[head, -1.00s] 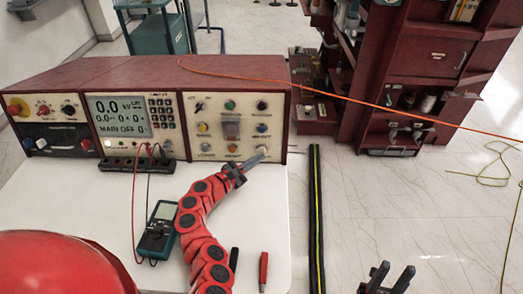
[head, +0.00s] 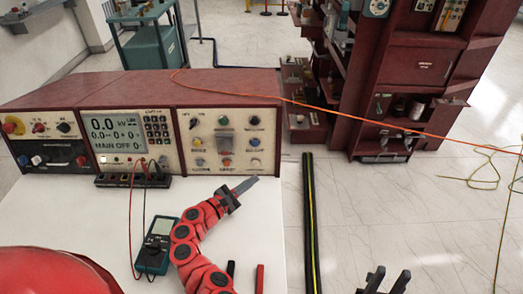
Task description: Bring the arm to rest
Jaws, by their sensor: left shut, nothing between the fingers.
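My left arm is red and segmented and reaches up over the white table (head: 80,215). Its left gripper (head: 246,187) is shut and empty, with its grey tip just below the front of the control console (head: 225,137). My right gripper (head: 388,280) shows at the bottom edge, right of the table. Its two dark fingers stand apart with nothing between them; the rest of it is out of view.
A teal multimeter (head: 157,245) lies left of my left arm, with leads to a black socket strip (head: 133,181). A red probe (head: 260,277) lies on the table. An orange cable (head: 350,118) runs to the right. A dark red cabinet (head: 408,85) stands behind open floor.

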